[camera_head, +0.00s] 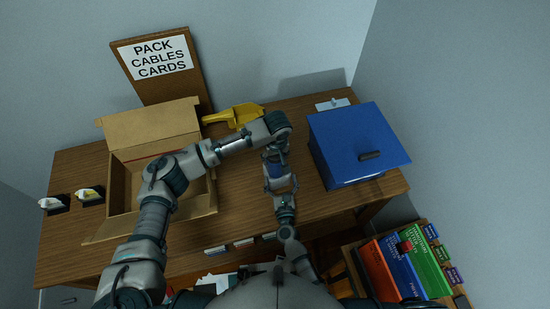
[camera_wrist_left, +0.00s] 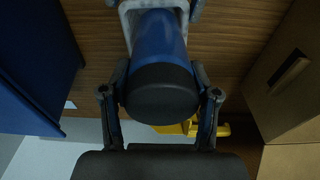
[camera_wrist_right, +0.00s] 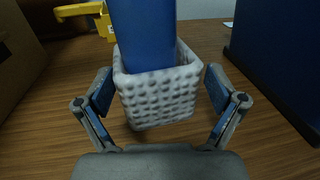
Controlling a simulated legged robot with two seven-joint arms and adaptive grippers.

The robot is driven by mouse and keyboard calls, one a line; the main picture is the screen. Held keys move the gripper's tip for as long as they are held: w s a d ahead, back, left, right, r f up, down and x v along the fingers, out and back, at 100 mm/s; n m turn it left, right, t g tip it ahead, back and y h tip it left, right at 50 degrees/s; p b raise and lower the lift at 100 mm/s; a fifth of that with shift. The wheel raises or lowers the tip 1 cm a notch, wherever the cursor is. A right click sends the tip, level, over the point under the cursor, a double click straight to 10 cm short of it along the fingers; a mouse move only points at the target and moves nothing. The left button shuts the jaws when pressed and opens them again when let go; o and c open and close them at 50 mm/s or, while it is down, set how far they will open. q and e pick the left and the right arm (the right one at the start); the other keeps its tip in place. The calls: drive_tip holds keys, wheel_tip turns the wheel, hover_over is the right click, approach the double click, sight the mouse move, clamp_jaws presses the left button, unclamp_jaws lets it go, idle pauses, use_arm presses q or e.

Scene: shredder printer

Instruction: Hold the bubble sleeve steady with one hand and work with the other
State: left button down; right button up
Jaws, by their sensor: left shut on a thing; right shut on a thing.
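The bubble sleeve (camera_wrist_right: 158,97) is a white, bumpy, open-topped pouch, upright in the right wrist view. A blue cylinder (camera_wrist_right: 143,35) stands with its lower part inside the sleeve. Its black end cap (camera_wrist_left: 162,90) shows in the left wrist view. My left gripper (camera_wrist_left: 162,100) is shut on the cylinder near the cap, above the sleeve. My right gripper (camera_wrist_right: 160,95) is shut on the sleeve, with a finger on each side. In the head view, my left gripper (camera_head: 276,153) is above my right gripper (camera_head: 282,190), and the arms partly hide the sleeve and cylinder.
An open cardboard box (camera_head: 118,190) stands left on the wooden table (camera_head: 240,180). A blue box (camera_head: 352,140) stands right. A yellow tool (camera_head: 232,116) lies behind. A sign board (camera_head: 185,95) leans at the wall. Coloured binders (camera_head: 428,262) stand lower right.

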use_arm(q)
drive_tip(key=shift+r, duration=1.85)
use_arm(e)
drive_tip(key=o, duration=0.8)
drive_tip(key=shift+c, duration=0.2)
drive_tip(key=s, duration=0.4)
drive_tip(key=s+d, duration=0.1)
drive_tip(key=s, duration=0.2)
drive_tip(key=s+d, duration=0.1)
drive_tip(key=s, duration=0.3)
drive_tip(key=shift+s, duration=0.35)
drive_tip(key=shift+f, duration=0.1)
